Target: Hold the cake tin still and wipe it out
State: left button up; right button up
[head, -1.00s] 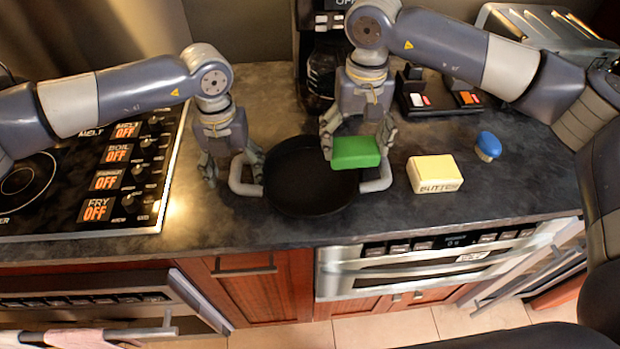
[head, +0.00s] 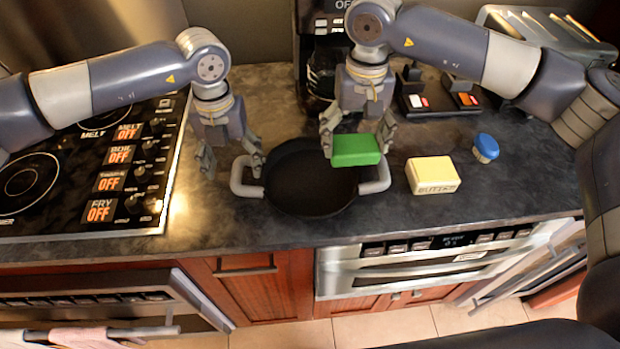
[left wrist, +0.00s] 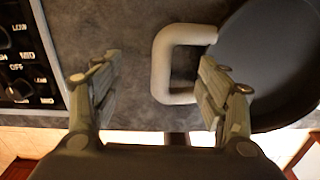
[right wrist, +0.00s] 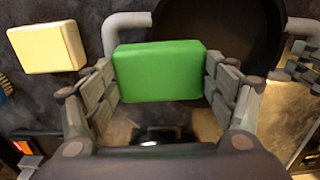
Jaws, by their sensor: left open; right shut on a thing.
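The cake tin (head: 308,192) is a round black pan with a pale grey handle on each side, lying on the dark counter. Its left handle (left wrist: 163,62) shows in the left wrist view. My left gripper (head: 233,168) is open above the left handle, whose bar lies between the spread fingers in the picture; no contact is visible. My right gripper (right wrist: 160,80) is shut on a green sponge (right wrist: 158,72), and in the head view the sponge (head: 356,150) is over the right part of the tin. I cannot tell whether it touches the tin.
A butter block (head: 433,175) and a blue brush (head: 486,147) lie right of the tin. The stove (head: 90,170) is at the left, a coffee maker (head: 322,60) behind, and a toaster (head: 545,40) at the back right. The counter's front edge is close below the tin.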

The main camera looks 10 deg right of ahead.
pick_arm(q)
jog(key=shift+r+p, duration=0.65)
jog(key=shift+r, duration=1.2)
jog(key=o, duration=0.5)
jog(key=shift+o, duration=0.2)
notch_tip(320, 180, up, 12)
